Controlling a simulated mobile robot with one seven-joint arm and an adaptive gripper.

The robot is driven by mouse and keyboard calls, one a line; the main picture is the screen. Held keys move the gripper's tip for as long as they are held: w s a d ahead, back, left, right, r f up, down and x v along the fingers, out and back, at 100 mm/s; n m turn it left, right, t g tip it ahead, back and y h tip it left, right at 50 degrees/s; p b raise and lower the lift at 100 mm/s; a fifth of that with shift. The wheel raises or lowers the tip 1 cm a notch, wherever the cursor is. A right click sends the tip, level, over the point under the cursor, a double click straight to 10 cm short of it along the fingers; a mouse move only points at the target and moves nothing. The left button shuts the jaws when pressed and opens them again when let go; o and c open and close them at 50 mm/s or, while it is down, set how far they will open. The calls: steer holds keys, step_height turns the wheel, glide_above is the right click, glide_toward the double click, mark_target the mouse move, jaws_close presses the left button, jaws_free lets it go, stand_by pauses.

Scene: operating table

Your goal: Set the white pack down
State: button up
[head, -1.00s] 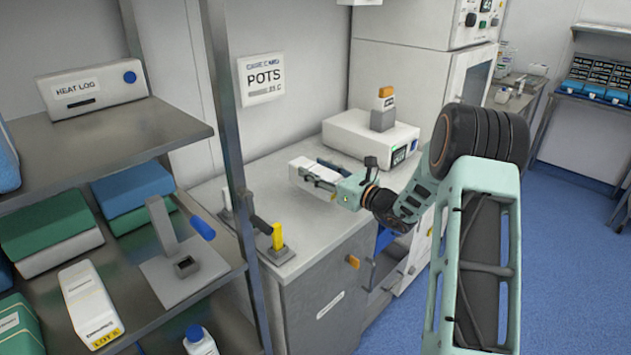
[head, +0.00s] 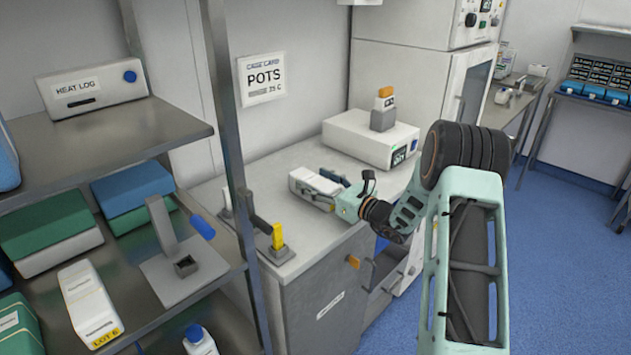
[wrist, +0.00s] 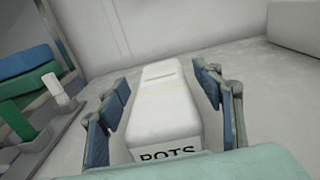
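The white pack (head: 312,184), a long white block lettered "POTS", lies flat on the grey counter (head: 290,163) beside the shelf rack. It also shows in the wrist view (wrist: 164,105), running away from me between the fingers. My gripper (head: 323,184) is around the pack, one blue-padded finger on each side. In the wrist view (wrist: 163,98) the fingers stand apart from the pack, with a narrow gap on both sides. The pack's underside is hidden.
A white box device (head: 365,138) stands on the counter behind the pack. A holder with a yellow-ended handle (head: 278,240) is at the counter's left front. A "POTS" sign (head: 263,78) hangs on the wall. Bare counter lies left of the pack.

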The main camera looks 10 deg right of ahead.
steer(key=shift+r, duration=0.15)
steer(key=v, duration=1.2)
